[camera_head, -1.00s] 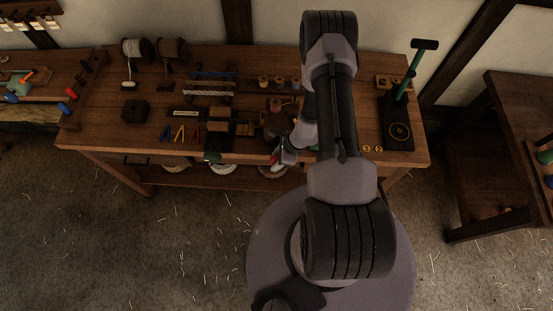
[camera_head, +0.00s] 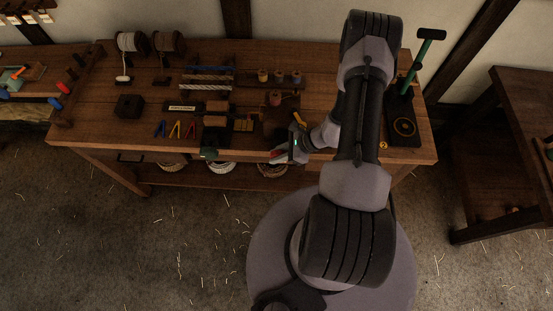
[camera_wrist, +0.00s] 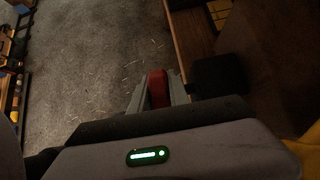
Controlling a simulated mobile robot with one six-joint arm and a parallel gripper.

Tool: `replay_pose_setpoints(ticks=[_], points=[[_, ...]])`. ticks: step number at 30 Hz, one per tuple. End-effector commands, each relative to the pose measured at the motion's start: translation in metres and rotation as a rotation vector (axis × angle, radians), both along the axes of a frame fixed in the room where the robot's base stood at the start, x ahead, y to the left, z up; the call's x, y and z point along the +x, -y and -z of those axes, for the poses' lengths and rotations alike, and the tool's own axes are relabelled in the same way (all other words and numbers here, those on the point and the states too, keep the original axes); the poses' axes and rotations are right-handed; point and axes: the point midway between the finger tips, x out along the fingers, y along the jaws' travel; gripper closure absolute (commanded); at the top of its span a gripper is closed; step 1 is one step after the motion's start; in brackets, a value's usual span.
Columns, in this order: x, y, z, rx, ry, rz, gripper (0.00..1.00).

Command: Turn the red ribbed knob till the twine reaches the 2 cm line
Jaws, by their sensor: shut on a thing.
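The red ribbed knob (camera_wrist: 157,88) stands between the two fingers of my gripper (camera_wrist: 158,96) in the wrist view, and the fingers are shut on it. In the head view my gripper (camera_head: 282,157) is at the front edge of the workbench, with a bit of red (camera_head: 278,153) showing at its fingertips. Most of the knob is hidden there by the gripper. I cannot make out the twine or the 2 cm line in either view.
The wooden workbench (camera_head: 95,135) carries spools, coloured clips and small blocks. A green knob (camera_head: 208,153) is on its front edge, left of my gripper. A green-handled tool (camera_head: 409,76) stands on a black base at right. Baskets (camera_head: 222,168) sit below.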

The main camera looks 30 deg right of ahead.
Motion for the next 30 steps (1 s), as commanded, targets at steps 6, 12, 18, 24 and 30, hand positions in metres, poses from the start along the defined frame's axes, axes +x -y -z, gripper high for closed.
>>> replay_pose_setpoints(ticks=[6, 12, 18, 24, 30], points=[[-0.0015, 0.0023, 0.0088, 0.167, 0.113, 0.003, 1.00], [-0.0027, 0.0035, 0.0080, 0.323, 0.217, 0.001, 1.00], [-0.0034, 0.0047, 0.0058, 0.464, 0.313, 0.001, 1.00], [-0.0041, 0.0055, 0.0029, 0.578, 0.388, 0.001, 1.00], [-0.0046, 0.0062, -0.0002, 0.654, 0.440, 0.000, 1.00]])
